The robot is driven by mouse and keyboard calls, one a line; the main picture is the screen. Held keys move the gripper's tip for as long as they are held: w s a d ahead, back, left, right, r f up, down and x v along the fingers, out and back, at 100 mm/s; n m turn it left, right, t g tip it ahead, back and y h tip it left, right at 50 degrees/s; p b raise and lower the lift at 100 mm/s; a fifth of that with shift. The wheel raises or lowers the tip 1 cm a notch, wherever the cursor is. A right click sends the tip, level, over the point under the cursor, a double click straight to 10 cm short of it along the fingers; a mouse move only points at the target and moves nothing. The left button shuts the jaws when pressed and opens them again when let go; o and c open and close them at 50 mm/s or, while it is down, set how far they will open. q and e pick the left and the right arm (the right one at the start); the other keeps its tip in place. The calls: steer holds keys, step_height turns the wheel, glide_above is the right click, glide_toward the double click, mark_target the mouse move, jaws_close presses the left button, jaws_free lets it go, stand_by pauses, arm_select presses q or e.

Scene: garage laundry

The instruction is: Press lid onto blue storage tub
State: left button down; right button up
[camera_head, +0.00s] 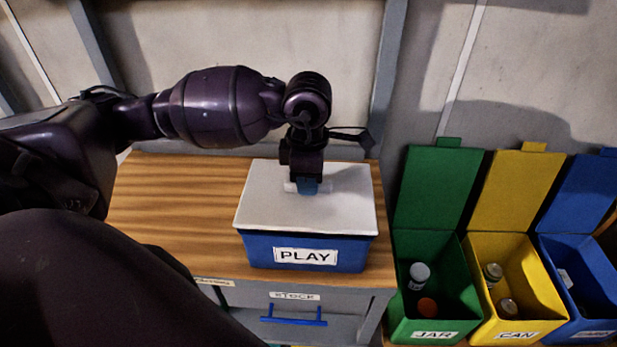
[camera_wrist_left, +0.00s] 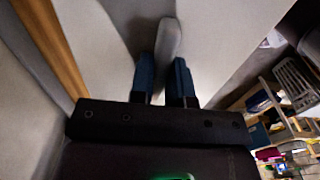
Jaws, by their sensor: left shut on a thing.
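The blue storage tub (camera_head: 345,255), labelled PLAY, stands on the wooden top of a cabinet. The white lid (camera_head: 270,208) lies over the tub's top and looks roughly level; I cannot tell whether it is fully seated. My left gripper (camera_head: 308,188) is over the lid's middle and shut on its raised white handle (camera_head: 290,187). In the left wrist view the blue fingers (camera_wrist_left: 160,80) sit on both sides of the white handle (camera_wrist_left: 168,40), with the lid (camera_wrist_left: 220,35) filling much of the view. My right gripper is not in view.
The wooden cabinet top (camera_head: 165,195) is clear to the left of the tub. A drawer with a blue handle (camera_head: 293,318) is below. Open green (camera_head: 437,190), yellow (camera_head: 505,190) and blue (camera_head: 580,195) bins stand at the right. A wall is behind.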

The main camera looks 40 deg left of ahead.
arm_select(q)
steer(key=shift+f+b, duration=0.55)
steer(key=shift+b, duration=0.4)
stand_by(2.2)
steer(key=c, duration=0.5)
jaws_free()
steer(key=shift+r, duration=0.15)
steer(key=shift+r+p, duration=1.6)
steer(key=shift+r, duration=1.8)
jaws_close()
